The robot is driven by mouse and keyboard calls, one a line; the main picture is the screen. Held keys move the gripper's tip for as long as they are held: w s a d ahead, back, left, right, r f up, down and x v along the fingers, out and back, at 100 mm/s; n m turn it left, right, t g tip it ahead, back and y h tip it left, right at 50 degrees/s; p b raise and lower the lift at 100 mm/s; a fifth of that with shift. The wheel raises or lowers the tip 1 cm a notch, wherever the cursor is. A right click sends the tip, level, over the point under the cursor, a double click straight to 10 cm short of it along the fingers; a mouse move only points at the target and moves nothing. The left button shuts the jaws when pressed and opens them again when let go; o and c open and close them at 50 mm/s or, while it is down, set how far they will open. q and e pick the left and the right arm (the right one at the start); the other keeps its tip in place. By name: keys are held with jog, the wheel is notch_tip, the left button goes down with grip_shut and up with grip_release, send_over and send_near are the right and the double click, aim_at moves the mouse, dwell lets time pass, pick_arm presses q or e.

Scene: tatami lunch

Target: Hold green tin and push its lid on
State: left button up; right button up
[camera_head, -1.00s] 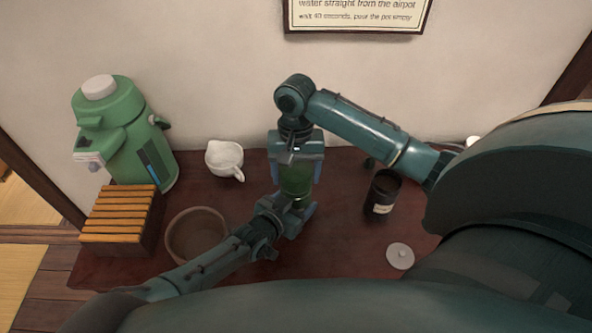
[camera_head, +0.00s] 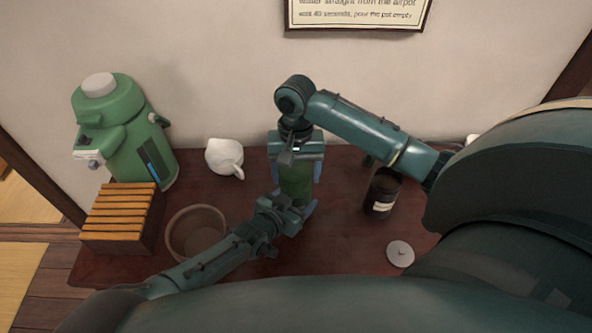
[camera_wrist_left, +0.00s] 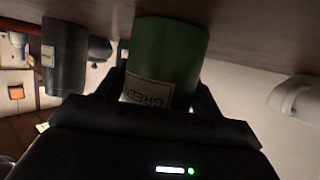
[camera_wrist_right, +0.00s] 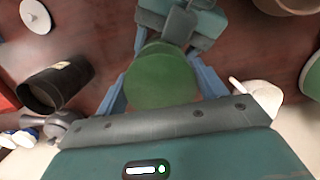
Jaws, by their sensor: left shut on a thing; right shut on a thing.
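The green tin (camera_head: 295,188) stands upright over the dark table, between my two grippers. My left gripper (camera_head: 300,207) comes in low from the left and is shut on the tin's body; the left wrist view shows the tin (camera_wrist_left: 168,55) with its pale label between the fingers. My right gripper (camera_head: 296,172) points down from above and is shut on the green lid. The round lid top (camera_wrist_right: 162,80) shows between its blue fingers in the right wrist view. The seam between lid and tin is hidden, so I cannot tell how far the lid sits on.
A black canister (camera_head: 382,193) stands open to the right, with a pale round lid (camera_head: 400,253) in front of it. To the left are a brown bowl (camera_head: 196,232), a white pitcher (camera_head: 225,157), a slatted wooden box (camera_head: 121,220) and a green airpot (camera_head: 125,130).

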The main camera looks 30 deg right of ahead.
jog(key=shift+f, duration=0.55)
dwell(0.4)
jog(key=o, duration=1)
jog(key=shift+o, duration=0.4)
jog(key=shift+r, duration=4)
jog(key=shift+c, duration=0.4)
grip_shut()
